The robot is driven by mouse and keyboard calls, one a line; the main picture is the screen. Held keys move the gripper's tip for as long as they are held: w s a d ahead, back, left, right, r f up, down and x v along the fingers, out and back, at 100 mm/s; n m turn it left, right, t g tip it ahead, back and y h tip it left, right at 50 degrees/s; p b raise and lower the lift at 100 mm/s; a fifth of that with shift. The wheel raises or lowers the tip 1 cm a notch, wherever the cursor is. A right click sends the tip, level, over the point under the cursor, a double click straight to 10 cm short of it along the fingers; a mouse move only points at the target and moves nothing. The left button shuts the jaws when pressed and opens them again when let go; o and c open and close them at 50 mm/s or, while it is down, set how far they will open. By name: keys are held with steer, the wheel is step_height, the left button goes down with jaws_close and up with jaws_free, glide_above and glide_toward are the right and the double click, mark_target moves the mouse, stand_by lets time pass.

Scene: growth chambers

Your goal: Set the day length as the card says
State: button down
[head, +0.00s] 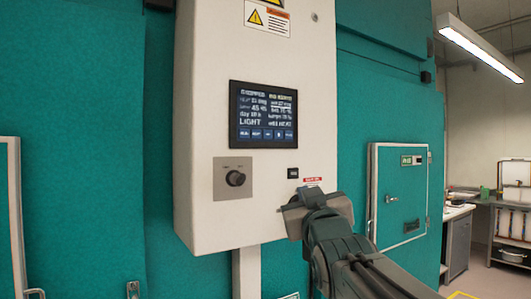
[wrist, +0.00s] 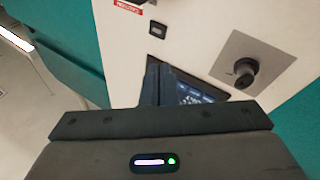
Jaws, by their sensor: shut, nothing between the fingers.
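A dark touch screen (head: 262,114) is set in the white control cabinet (head: 205,90). It shows two columns of small text, a line reading "LIGHT", a day line too blurred to read surely, and a row of blue buttons (head: 267,134) along its bottom. A black knob (head: 235,178) sits on a grey plate below left; the knob also shows in the wrist view (wrist: 242,71). My gripper (head: 312,186) is shut and empty, in front of the cabinet's lower right. In the wrist view its fingers (wrist: 158,84) cover part of the screen (wrist: 196,93). I cannot make out a card.
A teal chamber door (head: 403,195) with a handle is to the right. A bench (head: 458,211) stands farther right. Teal walls flank the cabinet.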

mark_target(256, 134)
steer(key=s+a+r+n+t+y, duration=0.2)
steer(key=a+r+t+y, duration=0.1)
steer(key=r, duration=0.8)
steer(key=shift+s+r+n+t+y+b, duration=0.15)
steer(key=shift+s+n+t+y+b, duration=0.25)
steer(key=shift+t+y, duration=0.4)
steer(key=shift+a, duration=0.1)
steer(key=shift+w+a+p, duration=0.7)
steer(key=shift+w+a, duration=0.1)
steer(key=shift+w, duration=0.45)
steer(key=shift+w+a+p, duration=0.7)
steer(key=shift+w+a, duration=0.15)
steer(key=shift+w, duration=0.35)
steer(key=shift+w+a+p, duration=0.7)
steer(key=shift+w+a, duration=0.1)
steer(key=shift+w, duration=0.45)
steer(key=shift+w+a+b, duration=0.2)
steer(key=shift+w+b, duration=0.1)
steer(key=shift+w+a, duration=0.2)
steer(key=shift+w, duration=0.15)
